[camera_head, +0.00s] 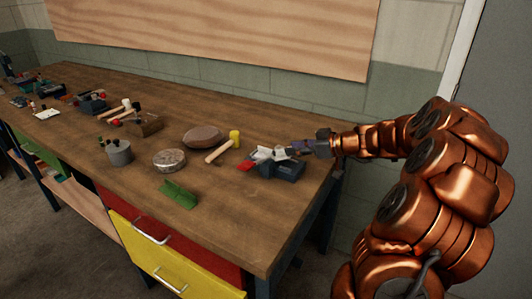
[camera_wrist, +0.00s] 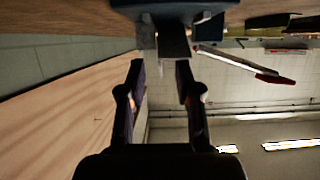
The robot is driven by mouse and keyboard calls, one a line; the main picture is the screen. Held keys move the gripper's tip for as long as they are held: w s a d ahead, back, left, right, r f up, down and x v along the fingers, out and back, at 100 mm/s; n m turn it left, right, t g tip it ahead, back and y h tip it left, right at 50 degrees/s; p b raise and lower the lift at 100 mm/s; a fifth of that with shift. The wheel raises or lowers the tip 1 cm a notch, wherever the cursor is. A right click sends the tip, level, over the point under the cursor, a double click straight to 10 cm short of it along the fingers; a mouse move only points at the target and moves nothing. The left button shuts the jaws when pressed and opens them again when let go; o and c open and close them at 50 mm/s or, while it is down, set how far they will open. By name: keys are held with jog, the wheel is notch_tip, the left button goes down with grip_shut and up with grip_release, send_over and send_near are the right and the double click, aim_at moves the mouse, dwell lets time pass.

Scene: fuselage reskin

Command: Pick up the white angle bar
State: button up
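In the head view, a small white piece (camera_head: 266,153), which looks like the white angle bar, lies at a dark blue-grey vise-like block (camera_head: 284,170) near the table's right end. My gripper (camera_head: 304,147) is just right of it, level with the block's top. In the wrist view, my gripper (camera_wrist: 160,64) is open, with its two fingers apart and background showing between them. The dark block (camera_wrist: 172,12) is just ahead of the fingertips, with a grey part (camera_wrist: 174,42) close to the right one. A pale strip with a red end (camera_wrist: 235,64) lies to the right. I cannot tell whether the fingers touch anything.
A red piece (camera_head: 246,166) lies left of the block. A wall is behind. The bench's front right is clear.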

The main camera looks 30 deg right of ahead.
jog(key=shift+x, duration=1.45)
grip_shut()
